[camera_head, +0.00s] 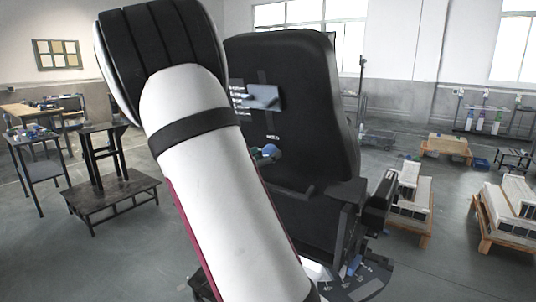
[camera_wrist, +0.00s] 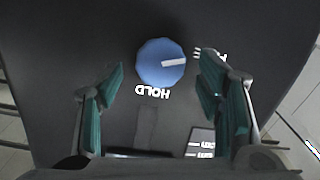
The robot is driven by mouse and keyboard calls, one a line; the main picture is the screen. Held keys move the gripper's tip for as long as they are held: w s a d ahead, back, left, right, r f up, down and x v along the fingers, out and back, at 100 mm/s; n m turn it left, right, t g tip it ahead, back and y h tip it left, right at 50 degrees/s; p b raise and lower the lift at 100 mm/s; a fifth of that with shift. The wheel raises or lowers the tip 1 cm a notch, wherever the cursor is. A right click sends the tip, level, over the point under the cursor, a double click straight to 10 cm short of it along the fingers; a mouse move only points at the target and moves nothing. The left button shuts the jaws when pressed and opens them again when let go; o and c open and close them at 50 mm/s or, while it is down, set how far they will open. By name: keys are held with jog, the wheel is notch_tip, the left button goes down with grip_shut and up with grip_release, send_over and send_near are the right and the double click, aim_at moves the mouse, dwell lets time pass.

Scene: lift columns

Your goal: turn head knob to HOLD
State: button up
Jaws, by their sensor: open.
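The round blue knob (camera_wrist: 160,64) sits on a black panel (camera_wrist: 60,40) in the wrist view. Its white pointer mark points right, toward a partly hidden label and short white lines by my right finger. The HOLD label (camera_wrist: 152,92) is upside down, just below the knob, and the pointer is not on it. My gripper (camera_wrist: 163,70) is open, with one teal finger on each side of the knob and a gap to it on both sides. In the head view the knob (camera_head: 270,151) shows small on the tall black column head (camera_head: 300,90); my arm hides much of my gripper.
A screen (camera_head: 264,97) with white text sits on the column head above the knob. Dark tables (camera_head: 115,190) stand at left, wooden pallets with pale blocks (camera_head: 510,208) at right. Open grey floor lies between.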

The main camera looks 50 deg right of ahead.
jog(key=shift+w+d, duration=0.1)
jog(key=shift+d, duration=1.15)
jog(key=c, duration=1.1)
